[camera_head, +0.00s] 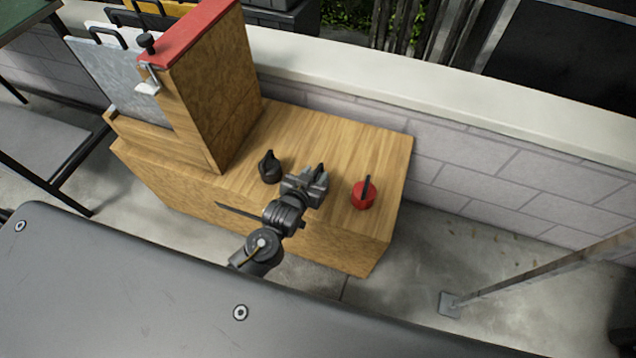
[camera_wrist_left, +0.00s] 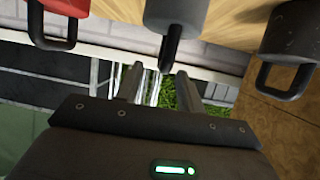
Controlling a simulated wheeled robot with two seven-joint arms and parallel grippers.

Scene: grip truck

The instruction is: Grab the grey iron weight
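The grey iron weight (camera_wrist_left: 178,14) is at the top middle of the left wrist view, its dark handle pointing down toward my left gripper (camera_wrist_left: 159,78). The two fingers are apart, and the handle's end shows in line with the gap between them. I cannot tell whether they touch it. In the head view my left gripper (camera_head: 306,185) is over the wooden box top, largely hiding the grey weight; the weight's dark handle (camera_head: 320,171) shows behind it. My right gripper is not in view.
A black weight (camera_head: 269,168) stands left of the gripper and a red weight (camera_head: 363,195) right of it, both on the wooden box (camera_head: 330,136). A tall wooden block with a red top (camera_head: 200,35) rises at the left. A block wall (camera_head: 480,165) runs behind.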

